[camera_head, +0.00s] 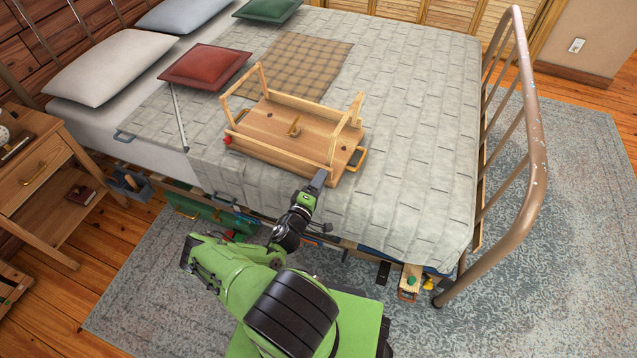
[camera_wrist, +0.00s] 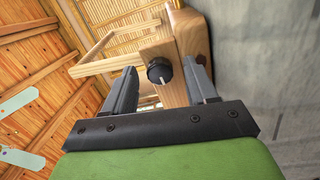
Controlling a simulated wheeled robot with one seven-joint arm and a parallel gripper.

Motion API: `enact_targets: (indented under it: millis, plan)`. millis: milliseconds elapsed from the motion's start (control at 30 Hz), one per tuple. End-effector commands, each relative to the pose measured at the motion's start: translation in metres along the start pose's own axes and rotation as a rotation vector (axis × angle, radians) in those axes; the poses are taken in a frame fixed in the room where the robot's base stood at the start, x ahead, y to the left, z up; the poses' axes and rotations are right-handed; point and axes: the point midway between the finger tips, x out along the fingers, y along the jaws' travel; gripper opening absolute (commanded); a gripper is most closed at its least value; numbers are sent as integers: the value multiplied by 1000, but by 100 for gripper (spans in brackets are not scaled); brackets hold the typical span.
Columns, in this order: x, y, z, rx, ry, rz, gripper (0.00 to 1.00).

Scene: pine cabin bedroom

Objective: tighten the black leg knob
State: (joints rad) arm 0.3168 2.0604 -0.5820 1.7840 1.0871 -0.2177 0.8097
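My gripper (camera_wrist: 160,66) is open, with one finger on each side of the knob and gaps visible. In the head view my gripper (camera_head: 319,178) is at the tray's near right corner, and I cannot make out the black knob there. A red knob (camera_head: 227,140) is at the left corner.
The quilted bed (camera_head: 420,130) is clear right of the tray. A red pillow (camera_head: 205,67) and plaid cloth (camera_head: 295,66) lie behind it. A metal footboard (camera_head: 535,150) stands at right. A nightstand (camera_head: 40,165) stands left. Boxes and tools crowd the bed's near edge.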

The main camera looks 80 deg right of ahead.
Motion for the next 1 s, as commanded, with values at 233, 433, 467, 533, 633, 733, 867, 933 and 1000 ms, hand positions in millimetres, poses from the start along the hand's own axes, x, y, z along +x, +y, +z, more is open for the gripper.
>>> enact_targets:
  millis: [233,433,467,533,633,733,867,933,1000]
  plan:
    - [-2,0,-1,0,2,0,57]
    - [-39,1,-2,-3,5,-3,57]
    - [-48,1,-2,-2,5,-3,57]
    - [-68,2,-2,-2,6,-3,57]
    - [-98,2,-2,-1,7,-4,57]
    - [-124,2,-2,-1,7,-3,57]
    - [-147,1,-2,0,5,-1,57]
    - [-154,1,-1,-1,3,-1,57]
    - [-157,0,0,-1,2,1,57]
